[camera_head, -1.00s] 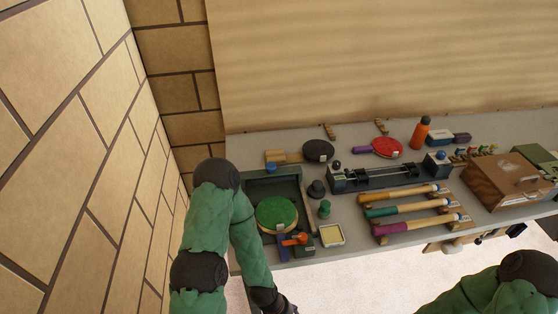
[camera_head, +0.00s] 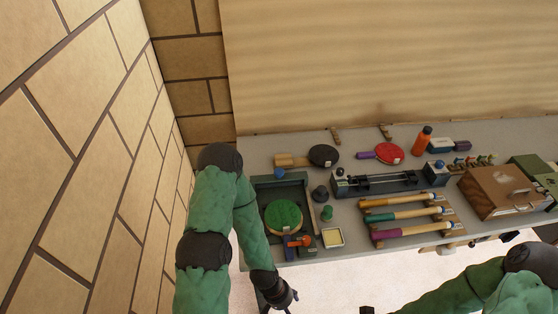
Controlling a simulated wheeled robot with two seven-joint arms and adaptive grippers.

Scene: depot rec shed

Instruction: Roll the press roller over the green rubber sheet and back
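The round green rubber sheet (camera_head: 283,216) lies on a pale-edged disc in the dark tray (camera_head: 259,199) at the left end of the bench. A blue handle-like piece and a small orange lever (camera_head: 300,241) sit at its front edge. I cannot tell for sure which item is the press roller. Several wooden-shafted tools with orange, teal and purple (camera_head: 389,234) ends lie to the right. My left gripper (camera_head: 278,302) is in front of the bench, below the tray, apart from everything. My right gripper (camera_head: 367,310) barely shows at the bottom edge. Their finger openings are unclear.
A black paddle (camera_head: 323,155), a red paddle (camera_head: 390,153) and an orange bottle (camera_head: 423,139) stand at the back. A long dark railed device (camera_head: 382,183) lies mid-bench. A yellow pad (camera_head: 333,237) and green knob (camera_head: 327,212) flank the tray. A brown case (camera_head: 497,190) is right.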

